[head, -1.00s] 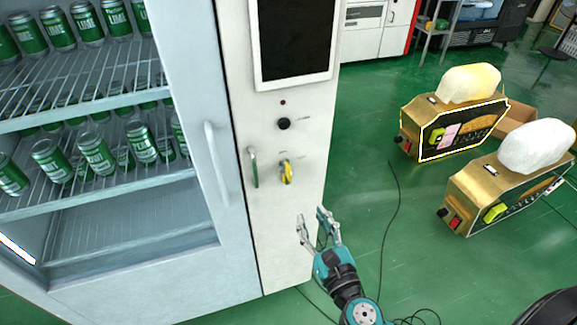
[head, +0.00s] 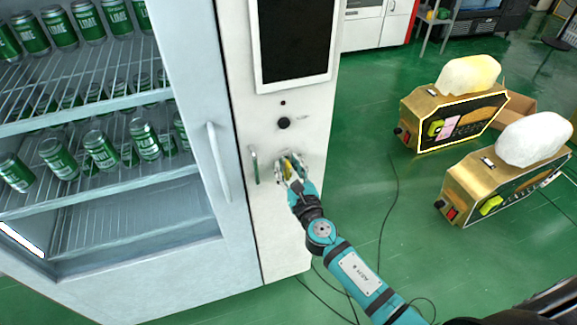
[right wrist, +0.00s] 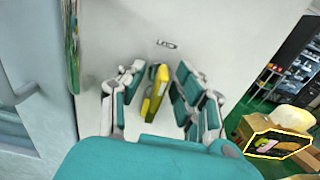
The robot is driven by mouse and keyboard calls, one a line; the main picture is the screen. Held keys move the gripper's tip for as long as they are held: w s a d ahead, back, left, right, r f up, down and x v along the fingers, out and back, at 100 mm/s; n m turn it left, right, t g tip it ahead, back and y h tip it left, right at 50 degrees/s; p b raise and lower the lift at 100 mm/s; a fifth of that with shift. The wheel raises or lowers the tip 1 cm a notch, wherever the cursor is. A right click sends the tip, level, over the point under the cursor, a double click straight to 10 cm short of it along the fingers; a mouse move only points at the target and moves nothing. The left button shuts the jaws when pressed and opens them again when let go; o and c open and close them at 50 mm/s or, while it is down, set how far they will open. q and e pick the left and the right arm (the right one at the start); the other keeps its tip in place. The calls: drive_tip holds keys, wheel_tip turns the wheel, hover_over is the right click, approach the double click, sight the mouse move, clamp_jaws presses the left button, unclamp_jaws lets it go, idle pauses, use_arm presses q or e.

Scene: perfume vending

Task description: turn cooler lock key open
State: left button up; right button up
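The yellow lock key (head: 287,166) sits on the white panel of the cooler (head: 262,222), right of the glass door. In the right wrist view the key (right wrist: 156,90) stands upright, slightly tilted, between my right gripper's fingers. My right gripper (head: 290,172) is at the key; in the right wrist view its fingers (right wrist: 155,97) are apart on both sides, with a visible gap on each side. The fingers partly hide the key in the head view. My left gripper is not in view.
A green handle (head: 254,166) is on the panel just left of the key, and a black knob (head: 284,123) is above. The door handle (head: 217,160) stands out further left. Two gold machines (head: 465,115) stand on the green floor at right.

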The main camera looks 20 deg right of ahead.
drive_tip(key=shift+c, duration=0.4)
clamp_jaws()
drive_tip(key=m+b, duration=0.1)
drive_tip(key=m, duration=0.2)
drive_tip(key=shift+d+f, duration=0.1)
drive_tip(key=shift+f, duration=0.05)
drive_tip(key=m+b, duration=0.1)
drive_tip(key=m, duration=0.3)
drive_tip(key=shift+d+b, duration=0.1)
drive_tip(key=shift+b, duration=0.3)
drive_tip(key=m+b, duration=0.1)
drive_tip(key=m, duration=0.4)
drive_tip(key=shift+d+f+m, duration=0.1)
drive_tip(key=shift+f+m, duration=0.05)
drive_tip(key=shift+m, duration=0.25)
drive_tip(key=shift+f+m+b, duration=0.1)
drive_tip(key=shift+m+b, duration=0.45)
drive_tip(key=shift+m, duration=2.05)
